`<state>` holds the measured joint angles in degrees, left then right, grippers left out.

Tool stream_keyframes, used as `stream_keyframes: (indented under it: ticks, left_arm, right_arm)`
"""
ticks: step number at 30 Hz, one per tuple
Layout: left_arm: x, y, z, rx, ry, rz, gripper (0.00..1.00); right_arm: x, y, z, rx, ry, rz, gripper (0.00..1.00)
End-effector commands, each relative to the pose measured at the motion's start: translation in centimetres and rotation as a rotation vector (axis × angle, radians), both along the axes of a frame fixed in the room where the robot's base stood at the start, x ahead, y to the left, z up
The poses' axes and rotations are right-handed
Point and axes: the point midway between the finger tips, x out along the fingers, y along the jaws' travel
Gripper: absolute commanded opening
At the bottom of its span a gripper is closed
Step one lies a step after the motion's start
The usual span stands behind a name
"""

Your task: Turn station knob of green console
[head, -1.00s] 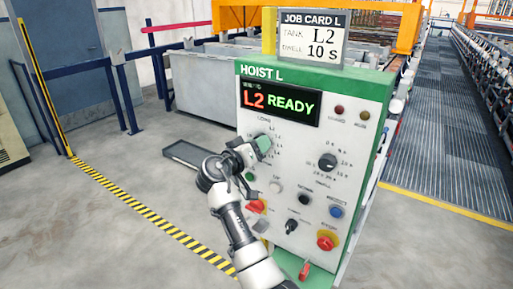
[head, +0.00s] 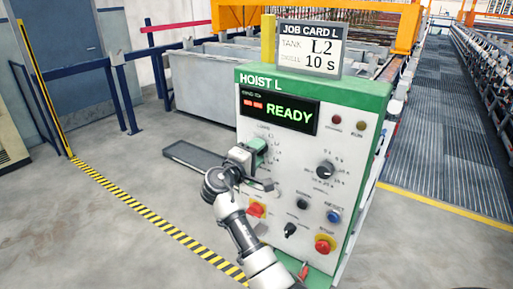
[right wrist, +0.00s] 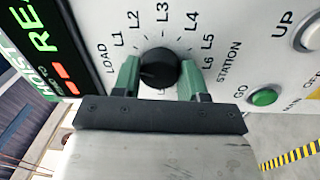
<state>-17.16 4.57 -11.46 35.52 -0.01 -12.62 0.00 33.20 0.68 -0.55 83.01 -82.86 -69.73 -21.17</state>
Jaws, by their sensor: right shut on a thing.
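The green-edged console (head: 315,83) is headed HOIST L. Its station knob (right wrist: 159,68) is black and sits in a ring of labels from LOAD through L1 to L6 in the right wrist view. My right gripper (right wrist: 160,74) has its green fingers on either side of the knob and is shut on it. I cannot tell exactly which label the knob points at. In the head view the right gripper (head: 255,150) covers the knob. The display (head: 279,110) shows red blocks and a green READY. My left gripper is not in view.
A job card (head: 310,47) above the console reads tank L2, 10 S. A black dwell knob (head: 325,170), blue button (head: 333,215) and red stop button (head: 325,244) are on the same panel. The green GO button (right wrist: 263,97) is near the gripper. Floor at left is open.

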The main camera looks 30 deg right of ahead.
Motion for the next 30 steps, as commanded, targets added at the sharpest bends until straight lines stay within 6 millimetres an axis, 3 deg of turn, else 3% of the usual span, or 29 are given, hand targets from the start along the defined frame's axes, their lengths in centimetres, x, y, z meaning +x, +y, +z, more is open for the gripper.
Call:
stream_keyframes:
  ticks: [12,30]
  left_arm:
    - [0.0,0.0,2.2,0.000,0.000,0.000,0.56]
    - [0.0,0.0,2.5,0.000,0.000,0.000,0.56]
  right_arm:
    - [0.0,0.0,0.2,-0.097,0.228,0.003,0.19]
    - [0.0,0.0,0.1,-0.120,0.285,0.002,0.19]
